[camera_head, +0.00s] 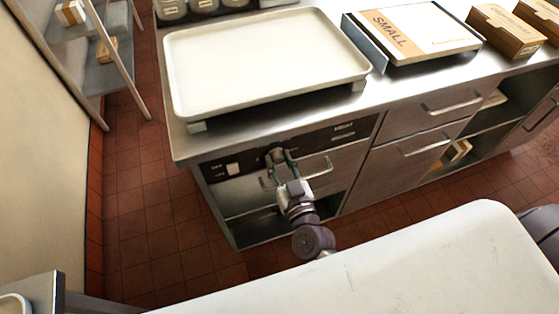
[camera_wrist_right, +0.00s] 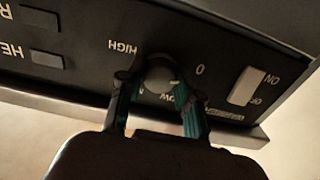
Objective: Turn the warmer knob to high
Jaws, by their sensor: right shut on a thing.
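The warmer knob (camera_head: 275,153) is a small round dark knob on the black control panel below the counter's front edge. In the right wrist view the knob (camera_wrist_right: 158,72) sits between the fingers of my right gripper (camera_wrist_right: 158,88), which is shut on it. The panel appears upside down there, with HIGH at the knob's upper left, 0 at its upper right and LOW partly hidden below right. A small pale mark shows at the knob's right side, towards LOW. My right gripper (camera_head: 278,162) reaches the panel from below in the head view. My left gripper is not visible.
A white rocker switch (camera_wrist_right: 246,86) marked ON and OFF is beside the knob. Two dark rectangles, one an indicator (camera_wrist_right: 46,60), lie on its other side. A large pale tray (camera_head: 265,60) and a SMALL box (camera_head: 415,30) are on the counter. Drawer handles (camera_head: 425,145) project nearby.

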